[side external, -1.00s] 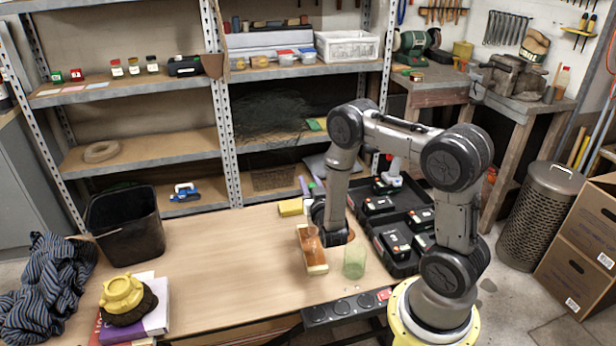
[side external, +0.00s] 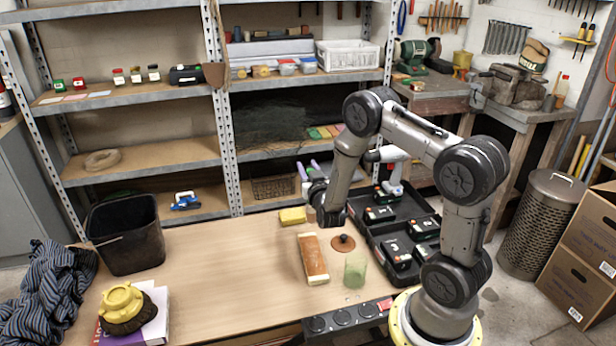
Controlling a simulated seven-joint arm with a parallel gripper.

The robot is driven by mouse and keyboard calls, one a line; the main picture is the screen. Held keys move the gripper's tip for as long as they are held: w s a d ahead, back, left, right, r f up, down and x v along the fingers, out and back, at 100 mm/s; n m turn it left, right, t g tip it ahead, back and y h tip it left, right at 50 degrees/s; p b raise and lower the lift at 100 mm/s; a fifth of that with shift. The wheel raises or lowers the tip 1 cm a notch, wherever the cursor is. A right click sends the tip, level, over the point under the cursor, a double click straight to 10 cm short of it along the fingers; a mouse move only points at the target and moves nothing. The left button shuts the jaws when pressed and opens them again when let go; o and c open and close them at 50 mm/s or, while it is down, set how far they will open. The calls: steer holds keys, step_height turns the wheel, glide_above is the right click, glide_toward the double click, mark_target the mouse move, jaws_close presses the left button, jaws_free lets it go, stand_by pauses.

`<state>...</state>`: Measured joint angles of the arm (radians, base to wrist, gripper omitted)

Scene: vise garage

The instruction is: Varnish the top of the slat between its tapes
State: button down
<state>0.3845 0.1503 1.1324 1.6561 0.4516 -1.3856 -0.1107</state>
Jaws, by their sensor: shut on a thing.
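The slat (side external: 313,259) lies on the workbench, its middle orange-brown and both ends pale where the tapes are. My gripper (side external: 314,206) is above the bench beyond the slat's far end, apart from it. It is shut on a small tan-ended thing (side external: 311,215), seemingly a brush, mostly hidden by the gripper. The fingers are too small to make out. A brown disc with a dark knob (side external: 343,241) lies right of the slat. A greenish see-through cup (side external: 355,270) stands near the slat's right side. I cannot tell how evenly the slat's top is coated.
A yellow block (side external: 292,215) lies at the bench's back edge. A black tray with batteries and a drill (side external: 400,240) is on the right. The bench's middle left is clear.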

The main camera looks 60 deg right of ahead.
step_height(320, 180, up, 3)
steer(key=shift+f, duration=0.2)
stand_by(0.9)
